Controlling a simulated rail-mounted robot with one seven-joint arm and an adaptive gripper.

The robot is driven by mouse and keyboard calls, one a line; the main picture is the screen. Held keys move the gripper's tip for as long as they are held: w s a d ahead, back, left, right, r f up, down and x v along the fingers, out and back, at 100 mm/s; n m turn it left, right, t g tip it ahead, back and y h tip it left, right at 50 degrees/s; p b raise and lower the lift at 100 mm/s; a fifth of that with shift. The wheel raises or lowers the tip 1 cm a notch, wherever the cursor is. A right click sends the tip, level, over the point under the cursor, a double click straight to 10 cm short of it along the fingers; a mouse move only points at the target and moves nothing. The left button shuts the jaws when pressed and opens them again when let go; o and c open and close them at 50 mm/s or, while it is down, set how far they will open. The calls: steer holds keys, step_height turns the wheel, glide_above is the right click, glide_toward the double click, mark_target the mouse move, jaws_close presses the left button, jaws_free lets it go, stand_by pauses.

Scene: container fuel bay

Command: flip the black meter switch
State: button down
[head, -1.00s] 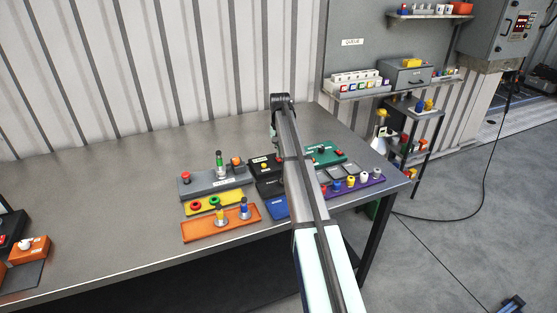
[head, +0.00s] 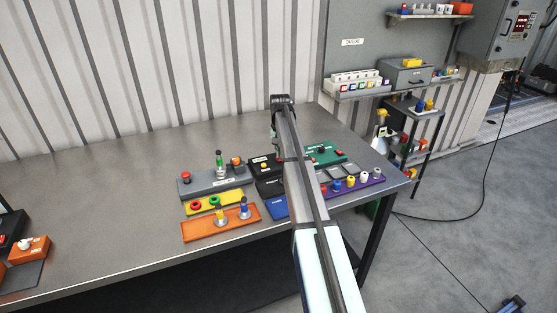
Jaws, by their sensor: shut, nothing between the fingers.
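The black meter box (head: 264,166) sits on the grey workbench (head: 120,200), left of my arm, with a small yellow or orange knob on top. A second black part with a label (head: 268,187) lies just in front of it. The switch itself is too small to make out, and my arm hides the right side of the box. My arm reaches over the bench and bends down at its far end. My gripper (head: 275,148) hangs just behind the black box, mostly hidden by the arm. It is shut and empty; whether it touches the box cannot be told.
Left of the box are a grey button panel (head: 200,186), a yellow tray (head: 229,197) and an orange tray (head: 193,229). A green box (head: 328,155) and a purple tray (head: 376,183) are to the right. The bench's left middle is clear.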

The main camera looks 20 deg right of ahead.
mark_target(280, 160)
steer(key=shift+f, duration=0.85)
stand_by(0.4)
steer(key=shift+r+p, duration=1.45)
steer(key=shift+r, duration=2.1)
